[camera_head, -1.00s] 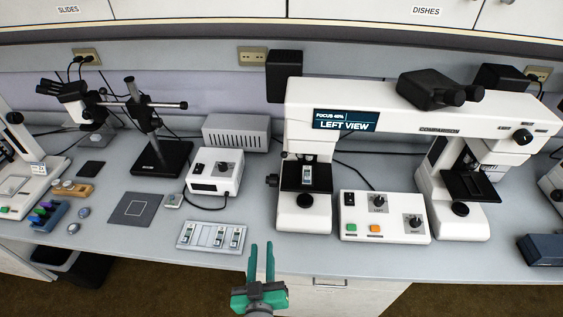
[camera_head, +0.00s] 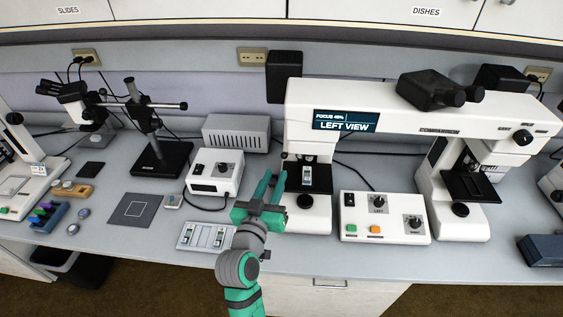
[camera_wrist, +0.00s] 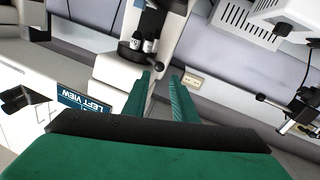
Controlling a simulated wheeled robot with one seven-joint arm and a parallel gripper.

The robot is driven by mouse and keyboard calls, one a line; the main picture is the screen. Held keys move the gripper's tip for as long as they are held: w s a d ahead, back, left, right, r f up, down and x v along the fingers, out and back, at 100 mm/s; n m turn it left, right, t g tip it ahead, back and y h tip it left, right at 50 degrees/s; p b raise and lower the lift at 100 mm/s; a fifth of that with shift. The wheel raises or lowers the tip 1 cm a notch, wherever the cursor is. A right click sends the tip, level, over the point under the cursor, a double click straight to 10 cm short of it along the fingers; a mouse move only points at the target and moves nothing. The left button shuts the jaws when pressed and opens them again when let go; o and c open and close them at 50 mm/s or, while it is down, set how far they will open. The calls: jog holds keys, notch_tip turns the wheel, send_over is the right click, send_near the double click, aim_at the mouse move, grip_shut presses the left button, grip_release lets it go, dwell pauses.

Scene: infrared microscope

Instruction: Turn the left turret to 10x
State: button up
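The comparison microscope (camera_head: 390,108) stands at right with a screen (camera_head: 346,121) reading LEFT VIEW, Focus 48%. Its left turret (camera_wrist: 133,52) with white-banded objectives (camera_wrist: 149,45) shows in the wrist view, beyond and slightly left of my fingertips; I cannot read the magnification clearly. In the head view the left stage (camera_head: 307,179) holds a slide, and the turret above it is small and hard to make out. My gripper (camera_head: 272,187) is open and empty, with its two green fingers apart just left of the left stage. The fingers also show in the wrist view (camera_wrist: 165,80), touching nothing visible.
A control box (camera_head: 385,217) with knobs and buttons sits right of the left stand. A slide tray (camera_head: 205,236) is partly behind my arm. A white lamp box (camera_head: 215,171) stands to the left. The black eyepieces (camera_head: 438,89) sit on the bridge.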

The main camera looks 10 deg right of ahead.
aim_at(283, 158)
jog(key=x, duration=0.7)
jog(key=shift+w+d, duration=0.1)
jog(key=c, duration=0.4)
grip_shut()
